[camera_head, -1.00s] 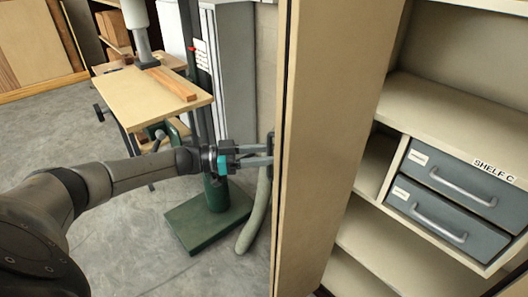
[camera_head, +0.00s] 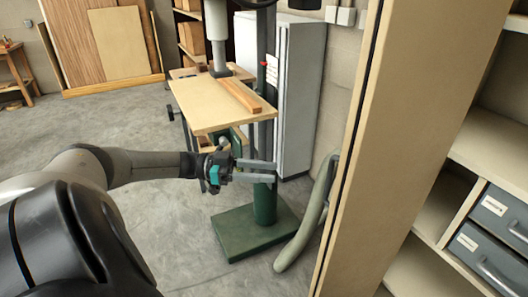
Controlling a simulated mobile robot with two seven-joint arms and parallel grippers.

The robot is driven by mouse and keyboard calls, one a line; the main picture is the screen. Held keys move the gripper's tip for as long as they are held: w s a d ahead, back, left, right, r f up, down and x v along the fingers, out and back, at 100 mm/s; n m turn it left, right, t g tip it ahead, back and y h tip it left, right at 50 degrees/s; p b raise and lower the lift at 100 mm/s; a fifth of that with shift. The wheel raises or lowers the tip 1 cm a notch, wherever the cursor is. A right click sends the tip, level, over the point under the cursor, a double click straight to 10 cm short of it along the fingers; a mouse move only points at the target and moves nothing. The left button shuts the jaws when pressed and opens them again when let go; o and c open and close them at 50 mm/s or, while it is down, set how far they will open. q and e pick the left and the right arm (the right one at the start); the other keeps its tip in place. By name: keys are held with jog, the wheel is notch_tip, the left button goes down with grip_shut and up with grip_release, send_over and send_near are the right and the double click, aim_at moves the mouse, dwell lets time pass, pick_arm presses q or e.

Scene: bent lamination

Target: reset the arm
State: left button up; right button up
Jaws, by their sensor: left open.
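My left gripper (camera_head: 272,172) is open and empty, at the end of my left arm (camera_head: 140,167), which reaches in from the left. Its fingers point right and show in front of the green column of the drill press. They are apart from the beige cabinet door (camera_head: 405,150) on the right. My right gripper is not in view.
The drill press has a wooden table (camera_head: 212,105) with a wood strip (camera_head: 241,96) on it and a green base (camera_head: 254,232). A hose (camera_head: 303,222) lies beside it. Grey drawers (camera_head: 498,220) sit in the cabinet at right. Grey floor at left is clear.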

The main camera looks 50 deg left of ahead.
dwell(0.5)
pick_arm(q)
notch_tip(320, 180, down, 20)
jog(key=n+t+y, duration=0.2)
jog(key=n+y, duration=0.3)
jog(key=y, duration=0.3)
jog(key=s+d+f+n+g+y, duration=0.15)
jog(key=s+f, duration=0.25)
jog(key=f, duration=0.4)
jog(key=s+d+f+n+g+y, duration=0.1)
jog(key=s+d+f+y, duration=0.25)
jog(key=f, duration=0.45)
jog(key=s+d+f+g, duration=0.3)
jog(key=s+d+f, duration=0.2)
jog(key=s, duration=0.4)
jog(key=s+d+f+g, duration=0.3)
jog(key=s+d+f, duration=0.2)
jog(key=s, duration=0.4)
jog(key=s+d+f+g, duration=0.4)
jog(key=s+d, duration=0.3)
jog(key=s, duration=0.2)
jog(key=shift+s+f+y, duration=0.2)
jog(key=shift+f+y, duration=0.2)
jog(key=shift+f, duration=0.15)
jog(key=shift+a, duration=0.1)
